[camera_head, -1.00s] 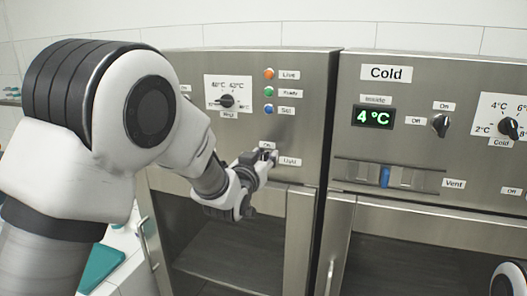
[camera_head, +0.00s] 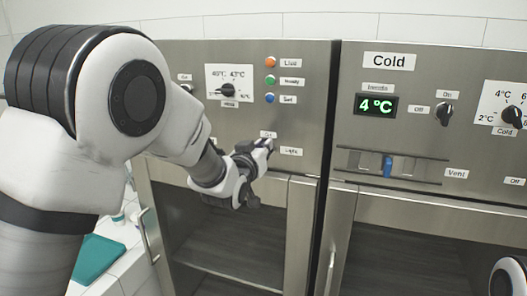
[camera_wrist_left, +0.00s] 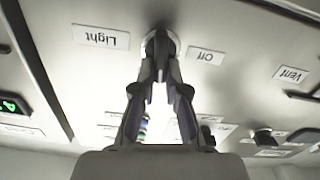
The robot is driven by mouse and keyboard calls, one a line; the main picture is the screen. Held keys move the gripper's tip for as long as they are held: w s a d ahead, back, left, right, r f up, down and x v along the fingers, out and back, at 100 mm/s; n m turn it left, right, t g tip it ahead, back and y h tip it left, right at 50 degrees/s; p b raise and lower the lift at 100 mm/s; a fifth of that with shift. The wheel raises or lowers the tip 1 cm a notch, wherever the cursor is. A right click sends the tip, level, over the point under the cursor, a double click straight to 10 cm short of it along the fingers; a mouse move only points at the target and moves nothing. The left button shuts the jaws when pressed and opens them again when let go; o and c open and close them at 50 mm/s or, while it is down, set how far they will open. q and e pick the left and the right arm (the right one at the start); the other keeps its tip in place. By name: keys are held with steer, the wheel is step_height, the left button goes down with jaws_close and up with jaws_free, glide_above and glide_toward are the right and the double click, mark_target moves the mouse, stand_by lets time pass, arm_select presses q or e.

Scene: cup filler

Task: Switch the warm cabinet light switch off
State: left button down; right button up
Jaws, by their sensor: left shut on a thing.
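The light switch (camera_wrist_left: 160,42) of the warm cabinet (camera_head: 310,80) is a small round knob on the panel, between the labels "Light" (camera_wrist_left: 101,37) and "Off" (camera_wrist_left: 206,56) in the upside-down left wrist view. My left gripper (camera_head: 262,147) reaches it from the left in the head view. In the left wrist view its fingers (camera_wrist_left: 158,68) are closed together on the knob. The gripper hides the switch in the head view, so I cannot tell which way the switch points. The label "Light" (camera_head: 291,151) shows right of the fingertips. My right gripper is not in view.
Above the switch are a temperature dial (camera_head: 229,90) and three coloured lamps (camera_head: 270,80). The cold cabinet (camera_head: 420,75), with a blue vent slider (camera_head: 388,166), stands at the right. A door handle (camera_head: 150,240) sticks out below left.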

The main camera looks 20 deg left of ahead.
arm_select(q)
steer(key=n+b, duration=0.1)
steer(key=n, duration=0.1)
steer(key=n+b, duration=0.1)
steer(key=shift+a+f+b, duration=0.25)
steer(key=shift+a+b, duration=0.05)
steer(key=shift+b, duration=0.05)
steer(key=n+b, duration=0.2)
steer(key=n, duration=0.1)
steer(key=n+b, duration=0.1)
steer(key=n, duration=0.1)
steer(key=shift+a+f, duration=0.2)
steer(key=shift+a, duration=0.05)
steer(key=n, duration=0.1)
steer(key=n+b, duration=0.1)
steer(key=n, duration=0.1)
steer(key=n+b, duration=0.1)
steer(key=shift+a+f, duration=0.2)
steer(key=shift+f, duration=0.05)
steer(key=shift+f+n+b, duration=0.2)
steer(key=shift+n+b, duration=0.8)
steer(key=shift+n, duration=1.1)
steer(key=c, duration=1.2)
jaws_free()
